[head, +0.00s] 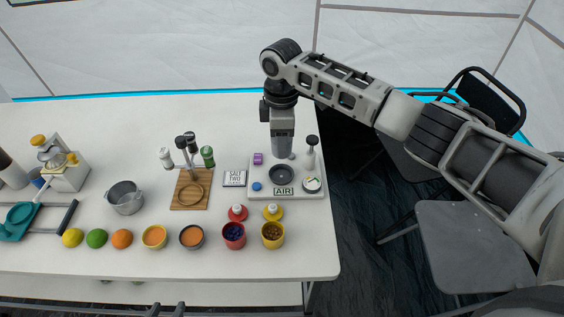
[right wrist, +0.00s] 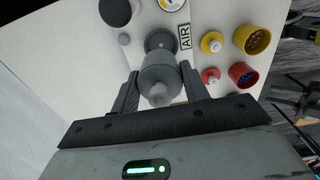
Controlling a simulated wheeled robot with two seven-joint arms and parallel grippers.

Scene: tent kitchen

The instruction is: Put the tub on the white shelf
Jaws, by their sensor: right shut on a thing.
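My right gripper (head: 282,125) points down over the white board marked AIR. It is shut on a grey cylinder (head: 282,146), whose round end (right wrist: 158,94) shows between the fingers in the right wrist view. No thing is plainly marked as the tub. A red tub (head: 233,236) with dark blue contents and a yellow tub (head: 272,235) with brown contents stand at the table's front right, apart from the gripper. A white shelf (head: 200,293) shows below the table's front edge.
The AIR board (head: 314,192) lies at the table's right end. A grey pot (head: 124,197), a wooden stand (head: 191,189), fruit and bowls stand further left. The back of the white table (head: 110,120) is clear. Chairs (head: 464,240) stand at right.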

